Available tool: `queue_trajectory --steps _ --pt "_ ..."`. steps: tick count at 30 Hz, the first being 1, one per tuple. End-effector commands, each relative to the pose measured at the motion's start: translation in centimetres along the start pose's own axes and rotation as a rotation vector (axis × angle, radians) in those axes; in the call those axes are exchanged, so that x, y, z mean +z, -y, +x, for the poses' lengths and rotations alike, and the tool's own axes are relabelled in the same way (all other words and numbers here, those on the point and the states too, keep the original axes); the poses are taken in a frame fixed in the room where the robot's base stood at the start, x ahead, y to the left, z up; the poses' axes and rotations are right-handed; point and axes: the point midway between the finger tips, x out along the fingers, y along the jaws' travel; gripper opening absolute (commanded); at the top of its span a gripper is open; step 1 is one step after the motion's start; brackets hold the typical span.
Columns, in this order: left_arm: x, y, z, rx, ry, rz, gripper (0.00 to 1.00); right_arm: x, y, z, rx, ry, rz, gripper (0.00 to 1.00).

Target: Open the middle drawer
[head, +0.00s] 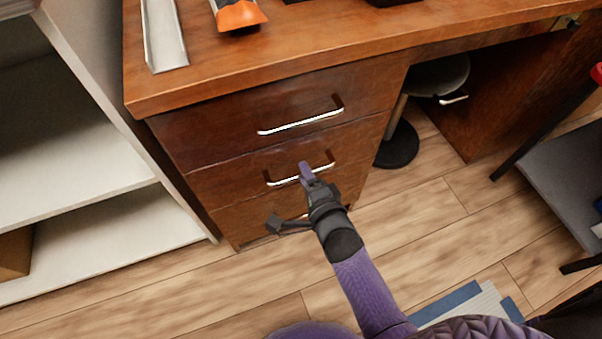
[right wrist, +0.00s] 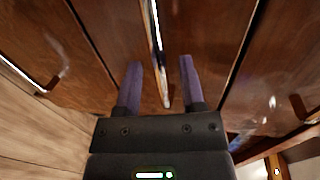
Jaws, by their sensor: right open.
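The middle drawer (head: 228,186) is one of three stacked brown wooden drawers under the desk top, and it looks shut. Its silver bar handle (head: 324,169) is partly covered by my right gripper (head: 306,170) in the head view. In the right wrist view, the handle (right wrist: 155,40) runs between the two open purple fingers of the gripper (right wrist: 160,70), with a gap on each side. I cannot tell whether the fingers reach past the bar. My left gripper is not in view.
The top drawer (head: 205,125) with its own handle (head: 300,122) is above; the bottom drawer (head: 238,220) is partly hidden by my arm. White shelves (head: 95,235) stand close on the left. A stool (head: 398,145) is under the desk. Wooden floor (head: 240,285) lies clear in front.

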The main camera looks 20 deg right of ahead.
Motion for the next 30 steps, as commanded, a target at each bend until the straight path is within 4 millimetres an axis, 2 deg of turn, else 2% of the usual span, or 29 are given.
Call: queue_trajectory --steps 3,11,18,30 --pt "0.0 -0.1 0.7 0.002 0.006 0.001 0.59 0.0 -0.2 1.1 0.001 0.000 0.000 0.51" --pt "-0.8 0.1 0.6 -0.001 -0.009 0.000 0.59 0.0 0.1 1.3 0.001 0.000 -0.001 0.51" --pt "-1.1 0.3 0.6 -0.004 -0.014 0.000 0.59 0.0 0.1 1.3 0.001 0.000 -0.001 0.00" --pt "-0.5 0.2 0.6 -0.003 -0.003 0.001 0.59 0.0 0.0 1.3 0.001 0.000 -0.001 0.00"
